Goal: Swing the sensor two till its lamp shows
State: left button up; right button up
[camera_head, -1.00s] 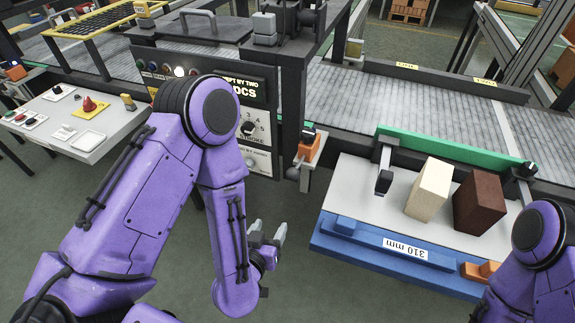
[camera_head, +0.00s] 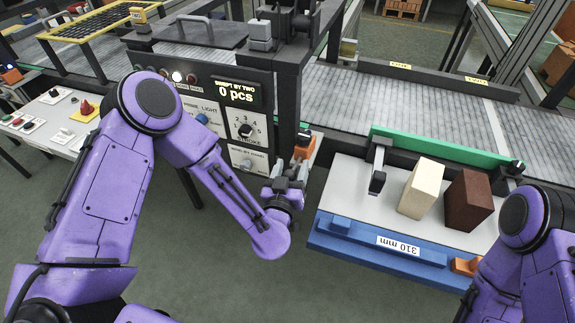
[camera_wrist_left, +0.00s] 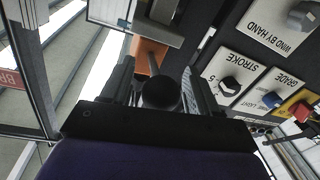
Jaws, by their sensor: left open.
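An orange sensor (camera_head: 304,151) with a dark top sits on a pale bracket at the right side of the dark control panel. No lit lamp shows on it, and I cannot read a number. My left gripper (camera_head: 287,184) is just below it, fingers pointing up towards it. In the left wrist view, the open fingers (camera_wrist_left: 158,85) stand on either side of a round black knob (camera_wrist_left: 160,93), with the orange part (camera_wrist_left: 149,57) beyond. I cannot tell whether the fingers touch the knob. My right forearm shows at the lower right; its gripper is out of view.
The panel (camera_head: 222,125) has a display (camera_head: 236,92) reading "SWEPT BY TWO 0 pcs", a dial and a lit white lamp (camera_head: 177,77). Another orange unit (camera_head: 10,76) stands far left. A cream block (camera_head: 420,189) and a brown block (camera_head: 467,200) stand on a pale table at right.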

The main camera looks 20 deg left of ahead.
pick_arm(q)
grip_shut()
jog(key=shift+d+f+y+b, duration=0.1)
jog(key=shift+d+y+b, duration=0.05)
jog(key=shift+y+b, duration=0.15)
jog(key=shift+d+n+y, duration=0.1)
jog(key=shift+n+y, duration=0.3)
grip_release()
jog(key=shift+s, duration=0.15)
